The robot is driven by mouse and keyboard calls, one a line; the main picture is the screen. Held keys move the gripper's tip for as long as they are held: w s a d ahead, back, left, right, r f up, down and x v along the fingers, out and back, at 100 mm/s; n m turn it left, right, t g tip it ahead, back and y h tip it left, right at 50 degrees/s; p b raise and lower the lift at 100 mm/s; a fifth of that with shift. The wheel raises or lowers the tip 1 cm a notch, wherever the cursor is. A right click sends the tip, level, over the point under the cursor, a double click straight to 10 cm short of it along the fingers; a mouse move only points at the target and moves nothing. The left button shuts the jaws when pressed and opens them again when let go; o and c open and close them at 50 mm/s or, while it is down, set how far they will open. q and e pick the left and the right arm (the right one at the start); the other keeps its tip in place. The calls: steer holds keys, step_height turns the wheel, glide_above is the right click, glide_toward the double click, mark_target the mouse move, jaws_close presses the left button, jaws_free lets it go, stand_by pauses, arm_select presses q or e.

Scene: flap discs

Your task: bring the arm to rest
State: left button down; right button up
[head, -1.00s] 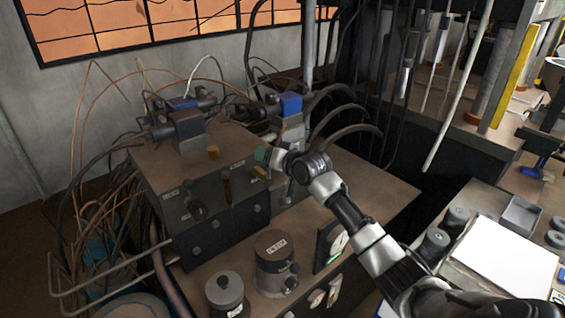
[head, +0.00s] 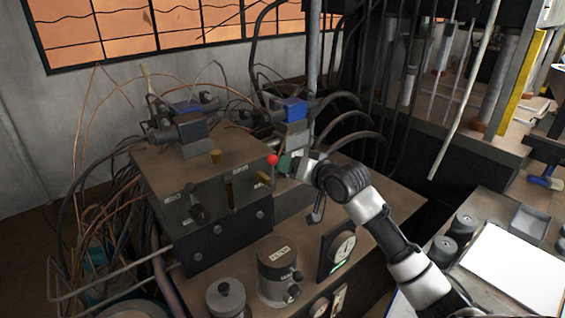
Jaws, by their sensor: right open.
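My right arm comes in from the lower right and reaches to the dark control box. My right gripper (head: 284,163) has greenish fingertips and is open. It is just right of a small red ball knob (head: 272,159) at the box's upper right corner. I cannot tell whether the fingertips touch the knob. The jaws look empty. The dark control box (head: 230,222) has levers and small labels on its front. My left gripper is out of view.
Hydraulic valves with a blue block (head: 295,108) and hoses stand behind the box. A white sheet (head: 515,265) lies at the right beside dark cylinders (head: 445,247). Loose cables hang at the left.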

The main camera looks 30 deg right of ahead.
steer(key=s+a+f+n+g, duration=0.25)
steer(key=s+a+f, duration=0.25)
steer(key=s+f, duration=0.3)
steer(key=s+a+f+n+g, duration=0.2)
steer(key=s+a+f+g, duration=0.1)
steer(key=s+a+f, duration=0.5)
steer(key=s+a+f+n+g+h, duration=0.1)
steer(key=s+f+g, duration=0.2)
steer(key=s, duration=0.6)
steer(key=s+a+f+n+g+h, duration=0.1)
steer(key=s+a+f+n+g, duration=0.15)
steer(key=s, duration=0.65)
step_height(320, 180, down, 27)
steer(key=s+g, duration=0.1)
steer(key=s+d+f, duration=0.1)
steer(key=s+f, duration=0.7)
steer(key=s+d+f+g+b, duration=0.1)
steer(key=s+d+f, duration=0.1)
steer(key=s+f, duration=0.6)
steer(key=shift+s+d+f, duration=0.2)
steer(key=shift+d+f, duration=0.05)
steer(key=shift+d, duration=0.05)
